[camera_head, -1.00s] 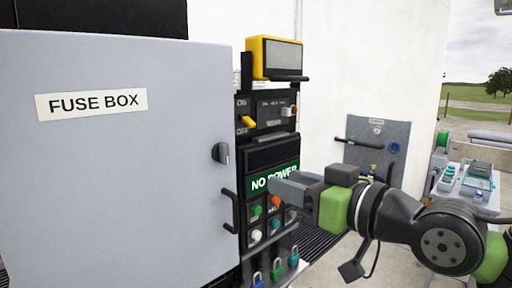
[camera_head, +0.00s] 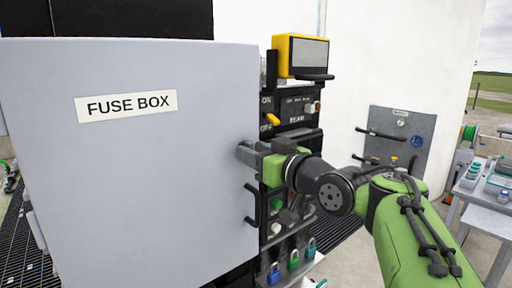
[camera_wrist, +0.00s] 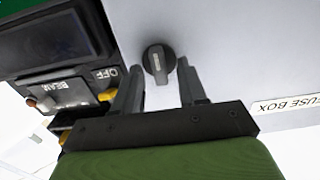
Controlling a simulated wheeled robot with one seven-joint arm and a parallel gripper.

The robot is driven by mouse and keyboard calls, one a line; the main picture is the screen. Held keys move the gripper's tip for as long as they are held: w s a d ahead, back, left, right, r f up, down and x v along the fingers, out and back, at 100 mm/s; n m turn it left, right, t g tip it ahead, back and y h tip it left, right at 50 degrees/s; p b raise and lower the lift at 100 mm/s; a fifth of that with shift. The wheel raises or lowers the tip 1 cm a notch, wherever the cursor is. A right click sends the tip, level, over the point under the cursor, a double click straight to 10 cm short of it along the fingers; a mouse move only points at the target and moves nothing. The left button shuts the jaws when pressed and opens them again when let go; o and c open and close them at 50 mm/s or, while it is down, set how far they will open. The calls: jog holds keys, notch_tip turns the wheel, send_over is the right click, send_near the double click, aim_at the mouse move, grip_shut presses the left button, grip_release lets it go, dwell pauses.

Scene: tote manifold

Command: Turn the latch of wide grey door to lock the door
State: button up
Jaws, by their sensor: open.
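The wide grey door (camera_head: 130,180) with the FUSE BOX label fills the left of the head view. Its dark latch (camera_wrist: 157,62) is a round knob with a pale line on it. In the wrist view the latch lies just beyond and between the two fingers of my gripper (camera_wrist: 160,82), which are apart. I cannot tell if either finger touches it. In the head view my gripper (camera_head: 245,152) is at the door's right edge and hides the latch. The door's black handle (camera_head: 251,205) is below my gripper.
A control panel (camera_head: 296,110) with a yellow-framed display (camera_head: 302,55) stands right of the door. Several padlocks (camera_head: 294,260) hang below it. A smaller grey panel (camera_head: 405,130) is at the back right, and a table (camera_head: 485,190) stands at the right edge.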

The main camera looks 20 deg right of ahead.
grip_shut()
jog(key=shift+s+f+n+b, duration=0.15)
jog(key=shift+n+b, duration=0.15)
jog(key=shift+b, duration=0.2)
jog(key=n+b, duration=0.2)
jog(key=b, duration=0.1)
jog(key=shift+f+n, duration=0.15)
jog(key=shift+n, duration=0.25)
jog(key=shift+a+n+b, duration=0.15)
jog(key=shift+n+b, duration=3.95)
jog(key=shift+n, duration=3.1)
